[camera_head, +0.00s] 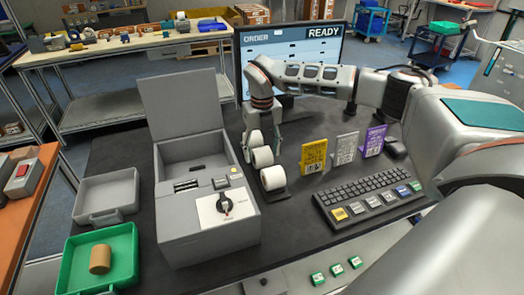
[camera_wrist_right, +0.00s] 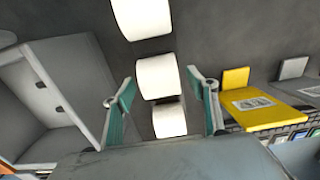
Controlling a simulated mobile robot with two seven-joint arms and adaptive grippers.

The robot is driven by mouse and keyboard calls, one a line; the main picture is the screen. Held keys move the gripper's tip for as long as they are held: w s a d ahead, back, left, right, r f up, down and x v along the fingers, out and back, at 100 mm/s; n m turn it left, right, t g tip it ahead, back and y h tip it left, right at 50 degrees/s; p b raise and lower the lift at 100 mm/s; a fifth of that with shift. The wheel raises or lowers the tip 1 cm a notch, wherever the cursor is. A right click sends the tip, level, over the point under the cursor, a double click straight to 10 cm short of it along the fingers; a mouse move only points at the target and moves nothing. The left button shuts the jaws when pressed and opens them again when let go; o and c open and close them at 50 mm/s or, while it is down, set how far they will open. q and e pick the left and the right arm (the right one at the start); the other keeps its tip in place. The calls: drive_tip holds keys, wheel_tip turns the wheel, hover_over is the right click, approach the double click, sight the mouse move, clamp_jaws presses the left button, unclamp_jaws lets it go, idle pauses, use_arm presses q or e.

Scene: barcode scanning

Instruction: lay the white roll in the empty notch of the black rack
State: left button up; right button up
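A little of the black rack (camera_head: 277,195) shows beneath the near roll; no empty notch can be made out. My right gripper (camera_head: 263,137) points down at the far end of the line in the head view. In the right wrist view its fingers (camera_wrist_right: 163,88) are apart, with the middle roll (camera_wrist_right: 158,77) and near roll (camera_wrist_right: 169,120) appearing between them; contact cannot be told. My left gripper is out of view.
A grey box (camera_head: 205,160) with a raised lid stands left of the rolls. Yellow (camera_head: 314,156), white (camera_head: 346,148) and purple (camera_head: 375,140) cards and a keyboard (camera_head: 372,197) are to the right. A green tray (camera_head: 128,245) holds a brown cylinder (camera_head: 100,259). A monitor (camera_head: 290,50) stands behind.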

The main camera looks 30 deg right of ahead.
sight(262, 150)
wheel_tip(262, 150, up, 12)
idle(0.6)
idle(0.6)
